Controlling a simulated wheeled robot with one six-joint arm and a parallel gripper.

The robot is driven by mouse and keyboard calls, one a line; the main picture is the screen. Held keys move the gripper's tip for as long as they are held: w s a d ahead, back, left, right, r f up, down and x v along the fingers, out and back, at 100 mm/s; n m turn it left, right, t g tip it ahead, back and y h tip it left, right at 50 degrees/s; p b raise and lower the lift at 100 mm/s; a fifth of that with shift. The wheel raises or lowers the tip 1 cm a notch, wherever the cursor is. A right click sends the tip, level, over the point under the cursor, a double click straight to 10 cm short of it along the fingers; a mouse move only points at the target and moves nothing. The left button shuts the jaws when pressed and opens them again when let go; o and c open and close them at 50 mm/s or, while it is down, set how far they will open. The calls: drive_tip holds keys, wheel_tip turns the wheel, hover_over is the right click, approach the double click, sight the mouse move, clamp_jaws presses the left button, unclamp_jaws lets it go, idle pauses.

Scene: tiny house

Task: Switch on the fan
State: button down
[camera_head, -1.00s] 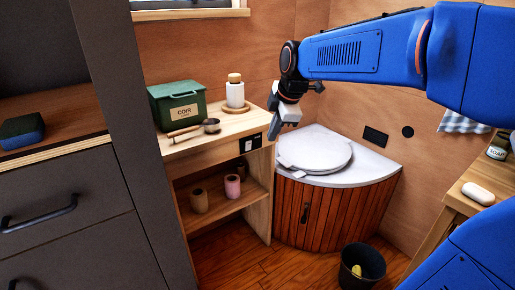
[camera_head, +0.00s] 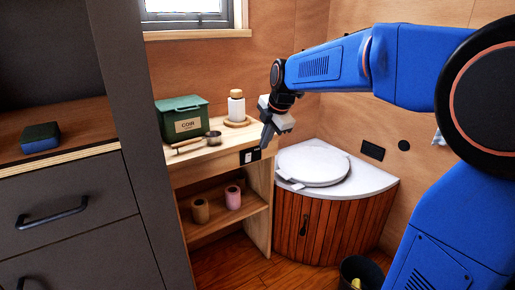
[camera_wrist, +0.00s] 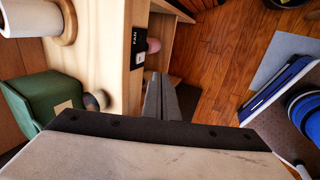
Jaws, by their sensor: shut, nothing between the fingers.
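The fan switch (camera_head: 249,156) is a small black plate with a white rocker, set in the front edge of the wooden shelf unit's top. In the wrist view the black plate (camera_wrist: 138,47) carries the word FAN, with the white rocker near its lower end. My gripper (camera_head: 266,143) is shut and empty, pointing down just right of the plate. In the wrist view the closed fingers (camera_wrist: 161,80) lie close below and right of the rocker. I cannot tell whether they touch it. No fan is visible.
Pots (camera_head: 233,197) sit on the lower shelf. Right of the unit is a toilet cabinet (camera_head: 320,223); a dark bin (camera_head: 360,273) stands before it.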

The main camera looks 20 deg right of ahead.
sight(249, 156)
drive_tip(key=shift+w+a+f, duration=0.4)
drive_tip(key=shift+w+f, duration=0.85)
drive_tip(key=shift+f, duration=0.05)
drive_tip(key=shift+w+a+f, duration=0.4)
drive_tip(key=shift+w+f, duration=0.85)
drive_tip(key=shift+f, duration=0.1)
drive_tip(key=shift+w+a+f, duration=0.4)
drive_tip(key=shift+w+f, duration=0.85)
drive_tip(key=shift+f, duration=0.05)
drive_tip(key=shift+w+a+g, duration=0.1)
drive_tip(key=shift+w+g, duration=0.2)
drive_tip(key=shift+g, duration=0.1)
drive_tip(key=shift+r, duration=0.2)
drive_tip(key=shift+r, duration=0.65)
